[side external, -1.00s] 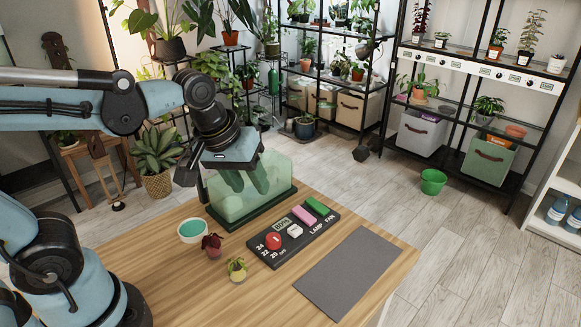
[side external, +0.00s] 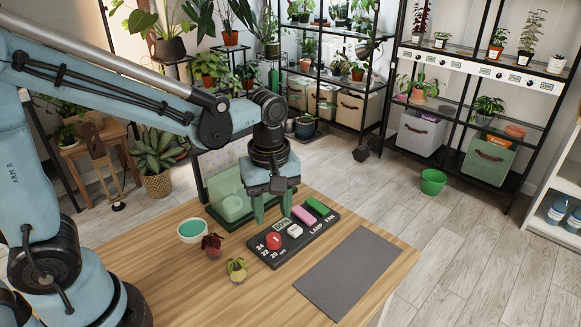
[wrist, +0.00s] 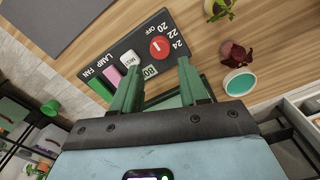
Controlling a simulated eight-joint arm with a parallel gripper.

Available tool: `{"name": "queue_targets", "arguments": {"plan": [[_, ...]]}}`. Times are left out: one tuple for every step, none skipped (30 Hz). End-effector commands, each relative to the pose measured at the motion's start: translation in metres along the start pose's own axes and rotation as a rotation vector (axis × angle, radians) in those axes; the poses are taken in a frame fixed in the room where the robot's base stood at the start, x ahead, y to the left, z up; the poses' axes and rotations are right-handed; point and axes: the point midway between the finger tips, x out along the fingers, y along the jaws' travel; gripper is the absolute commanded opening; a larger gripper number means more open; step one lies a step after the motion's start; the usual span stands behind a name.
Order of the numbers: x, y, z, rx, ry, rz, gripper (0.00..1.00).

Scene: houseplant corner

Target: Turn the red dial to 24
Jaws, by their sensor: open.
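The red dial (side external: 273,241) sits on a dark control panel (side external: 262,260) on the wooden table. Numbers 24, 22, 20 and the word OFF lie beside it. In the wrist view the dial (wrist: 159,47) carries a white mark; I cannot tell surely which label it points to. My gripper (side external: 273,217) points down with its green fingers apart and empty, above and a little behind the dial. In the wrist view my gripper (wrist: 157,68) frames the panel's small display, with the dial just beyond the fingertips.
A white button (side external: 295,231), a pink switch (side external: 304,215) and a green switch (side external: 318,206) share the panel. A green translucent case (side external: 229,203) stands behind left. A teal-topped bowl (side external: 192,231), a red plant (side external: 212,243) and a yellow-green plant (side external: 237,268) stand left. A grey mat (side external: 350,272) lies right.

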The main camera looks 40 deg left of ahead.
Motion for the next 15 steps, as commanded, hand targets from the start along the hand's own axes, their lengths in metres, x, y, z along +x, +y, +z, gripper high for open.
{"name": "queue_targets", "arguments": {"plan": [[0.008, 0.001, 0.000, 0.000, 0.000, 0.000, 0.44], [0.012, 0.001, 0.000, 0.000, 0.000, 0.000, 0.44], [0.018, 0.001, 0.000, 0.000, 0.000, 0.000, 0.44], [0.022, 0.000, 0.000, 0.000, 0.000, 0.000, 0.44], [0.026, 0.001, 0.000, 0.000, 0.000, 0.001, 0.44], [0.032, 0.001, 0.000, 0.000, 0.000, 0.001, 0.44], [0.036, 0.001, 0.000, 0.000, 0.000, 0.001, 0.44], [0.039, 0.001, 0.000, 0.000, 0.000, 0.001, 0.44], [0.044, 0.000, 0.000, 0.001, 0.000, 0.001, 0.44], [0.048, 0.000, 0.000, 0.001, 0.000, 0.001, 0.44], [0.051, 0.001, 0.000, 0.001, 0.000, 0.001, 0.44], [0.054, 0.001, 0.000, 0.001, 0.000, 0.001, 0.44], [0.057, 0.001, 0.000, 0.001, 0.000, 0.001, 0.44], [0.059, 0.001, 0.000, 0.001, 0.000, 0.001, 0.44], [0.062, 0.001, 0.000, 0.001, 0.000, 0.001, 0.44]]}}
